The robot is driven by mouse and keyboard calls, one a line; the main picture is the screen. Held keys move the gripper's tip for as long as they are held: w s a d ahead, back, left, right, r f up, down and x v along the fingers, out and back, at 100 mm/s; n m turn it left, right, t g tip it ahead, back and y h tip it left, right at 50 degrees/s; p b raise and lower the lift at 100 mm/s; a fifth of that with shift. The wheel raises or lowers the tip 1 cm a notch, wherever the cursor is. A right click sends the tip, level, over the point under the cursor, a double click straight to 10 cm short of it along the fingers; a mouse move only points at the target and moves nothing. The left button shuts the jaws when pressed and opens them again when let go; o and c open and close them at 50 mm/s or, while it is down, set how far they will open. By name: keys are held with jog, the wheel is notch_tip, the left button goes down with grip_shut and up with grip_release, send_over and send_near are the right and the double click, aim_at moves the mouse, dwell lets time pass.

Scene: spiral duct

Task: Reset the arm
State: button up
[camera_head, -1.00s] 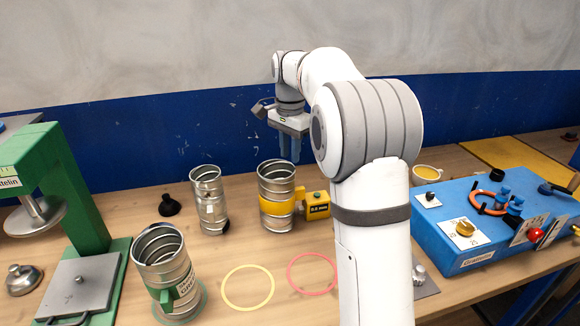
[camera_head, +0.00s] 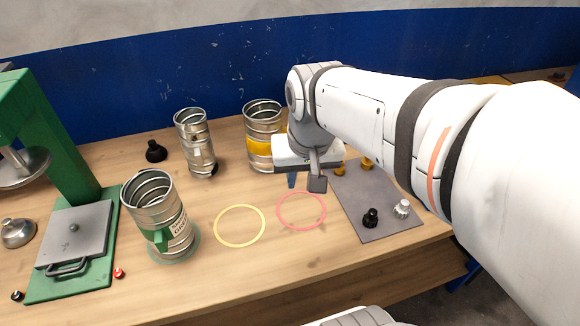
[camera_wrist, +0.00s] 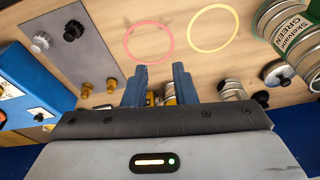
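My arm reaches in from the right of the head view, low over the middle of the table. My gripper (camera_wrist: 160,78) shows two blue fingers standing apart in the wrist view, with nothing held between their tips. In the head view a blue finger (camera_head: 292,180) shows beneath the wrist, above the table behind the pink ring (camera_head: 301,228). The duct with the yellow band (camera_head: 258,147) stands just left of my wrist, its right side partly hidden by it.
A green-labelled duct (camera_head: 142,196), a plain duct (camera_head: 190,150) and a black knob (camera_head: 155,151) stand to the left. A green press (camera_head: 115,215) is at far left. A yellow ring (camera_head: 217,238) lies flat. A grey plate (camera_head: 372,226) with several knobs lies right.

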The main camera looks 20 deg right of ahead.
jog(key=shift+n, duration=0.8)
jog(key=s+f, duration=0.1)
jog(key=s, duration=0.1)
jog(key=s+f, duration=0.2)
jog(key=shift+s+a, duration=0.1)
dwell(0.4)
